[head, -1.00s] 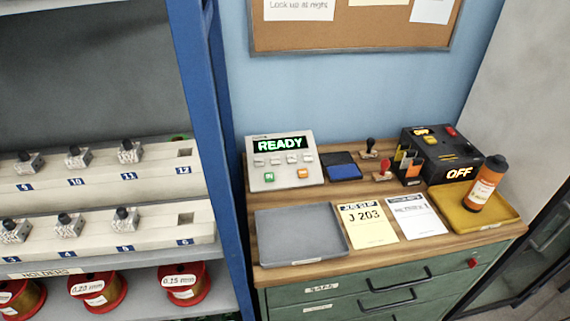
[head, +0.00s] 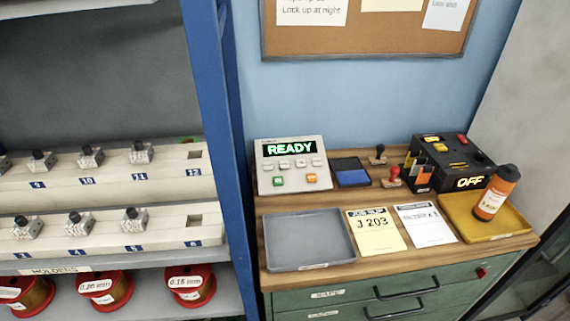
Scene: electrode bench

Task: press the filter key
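A light grey control unit (head: 264,182) stands at the back left of the wooden bench top. Its dark display (head: 290,149) reads READY in green. Below the display is a row of several small pale keys (head: 300,163); their labels are too small to read, so I cannot tell which one is the filter key. Under that row sit a green key (head: 278,181) on the left and an orange key (head: 311,178) on the right. Neither of my grippers is in view.
In front of the unit lies a grey tray (head: 308,240), with two paper slips to its right. A blue pad (head: 350,171), stamps and a black box reading OFF (head: 450,158) stand right. A bottle (head: 494,194) stands in a yellow tray (head: 485,231). A blue rack post (head: 222,160) stands left.

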